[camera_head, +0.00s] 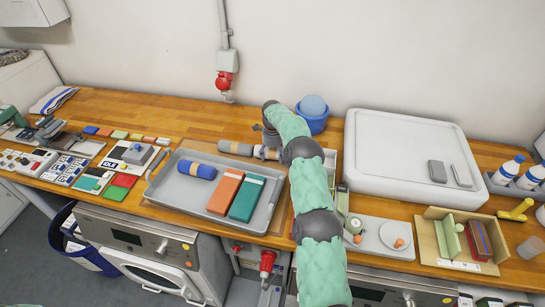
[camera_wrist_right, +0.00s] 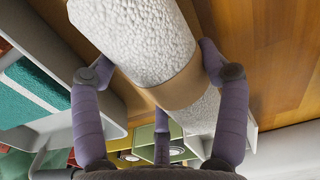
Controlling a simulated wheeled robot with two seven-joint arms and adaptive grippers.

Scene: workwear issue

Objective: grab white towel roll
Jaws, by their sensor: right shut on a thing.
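The white towel roll (camera_wrist_right: 135,40) has a rough white surface and a tan band around its middle. In the head view it looks grey (camera_head: 235,148) and lies level at the far edge of the grey tray. My right gripper (camera_head: 266,150) is shut on its banded part. In the wrist view the fingers of my right gripper (camera_wrist_right: 158,62) stand on both sides of the roll. Whether the roll touches the surface below cannot be told.
A blue bowl (camera_head: 312,123) stands behind my right arm. A large white tray (camera_head: 385,185) lies to the right. Several small items crowd the left bench.

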